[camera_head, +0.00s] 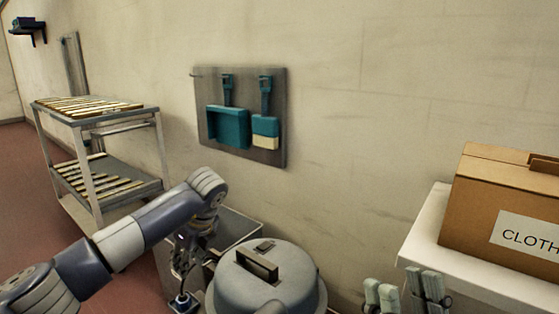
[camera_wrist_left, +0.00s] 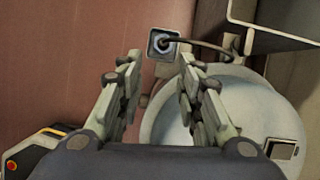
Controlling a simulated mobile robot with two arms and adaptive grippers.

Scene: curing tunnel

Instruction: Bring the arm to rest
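My left arm (camera_head: 120,245) comes in from the lower left of the head view, its wrist raised and its gripper (camera_head: 192,256) pointing down. The gripper hangs beside the round grey lidded drum (camera_head: 262,280), in front of a metal bin (camera_head: 236,222). In the left wrist view the two fingers of my left gripper (camera_wrist_left: 160,85) are apart with nothing between them. The drum's pale lid (camera_wrist_left: 240,105) lies beneath and to the right of the fingers there.
A small square fitting (camera_wrist_left: 163,44) with a cable sits near the fingertips. A slatted rack cart (camera_head: 98,112) stands at left; a tool board (camera_head: 240,157) hangs on the wall. A cardboard box (camera_head: 500,190) rests on a white surface (camera_head: 425,245) at right. Red floor (camera_wrist_left: 60,60) is clear at left.

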